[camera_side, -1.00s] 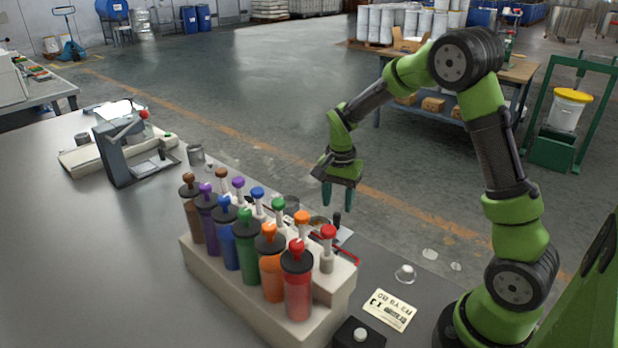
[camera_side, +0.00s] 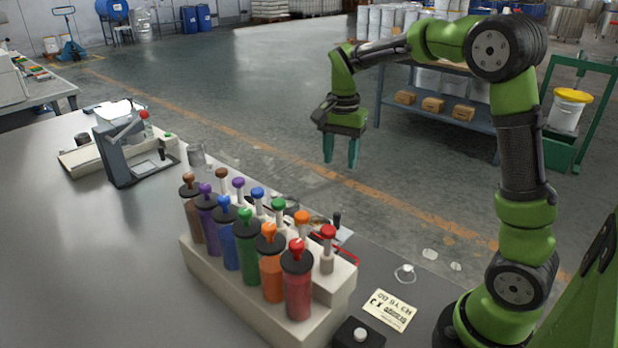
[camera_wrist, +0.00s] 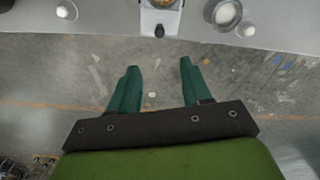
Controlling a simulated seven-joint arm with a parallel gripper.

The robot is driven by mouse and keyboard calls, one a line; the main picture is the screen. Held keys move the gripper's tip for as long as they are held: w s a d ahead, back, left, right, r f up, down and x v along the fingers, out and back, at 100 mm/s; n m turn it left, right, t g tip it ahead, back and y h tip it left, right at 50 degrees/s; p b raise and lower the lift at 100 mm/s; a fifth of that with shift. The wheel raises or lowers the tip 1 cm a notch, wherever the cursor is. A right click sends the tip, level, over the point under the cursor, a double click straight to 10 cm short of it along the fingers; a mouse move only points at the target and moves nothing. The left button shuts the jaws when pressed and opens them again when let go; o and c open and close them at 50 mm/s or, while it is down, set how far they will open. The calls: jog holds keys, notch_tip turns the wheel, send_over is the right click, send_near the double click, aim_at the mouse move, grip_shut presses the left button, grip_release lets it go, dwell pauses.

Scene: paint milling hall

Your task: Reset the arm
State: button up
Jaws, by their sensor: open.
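My gripper (camera_side: 341,152) hangs with its teal fingers pointing down, above and behind the back edge of the grey bench in the side view. The fingers are apart with nothing between them. In the wrist view my gripper (camera_wrist: 158,80) also shows open and empty, with the floor below it. My green and black arm is raised and bent at the elbow.
A white rack (camera_side: 230,291) of several coloured tubes stands on the bench (camera_side: 130,250). A grey press-like device (camera_side: 122,150) stands at the left. A label card (camera_side: 391,310) and a black box with a white knob (camera_side: 358,334) lie near the rack. A shelved table (camera_side: 440,108) stands behind.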

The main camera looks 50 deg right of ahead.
jog(key=s+a+r+n+t+y, duration=0.1)
jog(key=s+a+r+n+t, duration=0.1)
jog(key=s+a+n, duration=0.3)
jog(key=s+a+r+n+t+y, duration=0.1)
jog(key=s+a+r+n+t, duration=0.1)
jog(key=s+a+n+t, duration=0.3)
jog(key=s+a+n, duration=0.1)
jog(key=s+a, duration=0.2)
jog(key=s, duration=0.3)
jog(key=shift+s+a+r, duration=0.15)
jog(key=shift+s+r, duration=0.05)
jog(key=shift+r, duration=0.2)
dwell(0.7)
